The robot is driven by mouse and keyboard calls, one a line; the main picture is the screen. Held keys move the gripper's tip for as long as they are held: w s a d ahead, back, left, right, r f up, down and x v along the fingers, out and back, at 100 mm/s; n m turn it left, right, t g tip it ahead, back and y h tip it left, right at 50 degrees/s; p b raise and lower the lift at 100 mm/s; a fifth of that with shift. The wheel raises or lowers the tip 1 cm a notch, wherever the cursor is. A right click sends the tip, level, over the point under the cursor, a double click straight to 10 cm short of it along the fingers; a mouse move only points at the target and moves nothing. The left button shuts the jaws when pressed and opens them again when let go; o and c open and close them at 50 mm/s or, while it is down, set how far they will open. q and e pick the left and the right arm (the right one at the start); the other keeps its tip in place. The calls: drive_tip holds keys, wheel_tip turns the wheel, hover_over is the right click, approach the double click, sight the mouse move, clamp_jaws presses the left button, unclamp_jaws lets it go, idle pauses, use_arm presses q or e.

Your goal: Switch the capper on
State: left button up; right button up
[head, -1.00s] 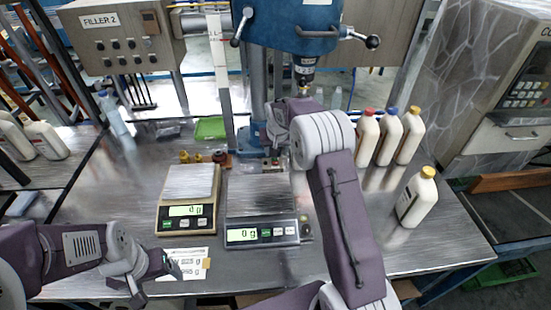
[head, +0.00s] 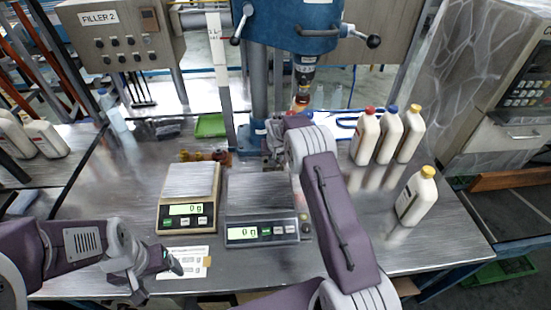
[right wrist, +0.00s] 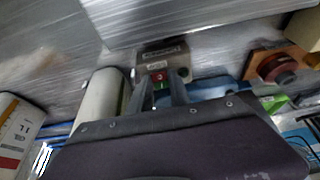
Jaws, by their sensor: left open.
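The capper (head: 292,25) is the blue machine at the back centre, with ball-ended levers and a dark spindle. A bottle with an orange-brown cap (head: 301,103) shows below the spindle, mostly hidden by my right arm. In the right wrist view, a small grey switch box (right wrist: 150,58) carries a red button (right wrist: 159,77) and a green button (right wrist: 184,74). My right gripper (right wrist: 158,97) has its fingers apart just in front of the box, around the line of the red button; contact cannot be told. My left gripper (head: 160,278) is open and empty at the front left.
Two scales (head: 187,222) (head: 262,237) stand mid-table, with a paper sheet (head: 182,262) in front. Several capped white bottles (head: 365,138) stand at the right, one (head: 416,198) nearer. A green tray (head: 210,126) lies at the back. The table's front right is clear.

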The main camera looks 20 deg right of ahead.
clamp_jaws()
drive_tip(key=shift+w+r+g+p, duration=0.15)
drive_tip(key=shift+r+g+p, duration=0.15)
drive_tip(key=shift+p, duration=0.35)
drive_tip(key=shift+w+d+f+g+p, duration=0.1)
drive_tip(key=shift+f+g+p, duration=0.05)
drive_tip(key=shift+g+p, duration=0.3)
drive_tip(key=o, duration=0.8)
unclamp_jaws()
drive_tip(key=shift+o, duration=0.2)
drive_tip(key=d+b+v, duration=0.1)
drive_tip(key=v, duration=0.8)
drive_tip(key=shift+a, duration=0.35)
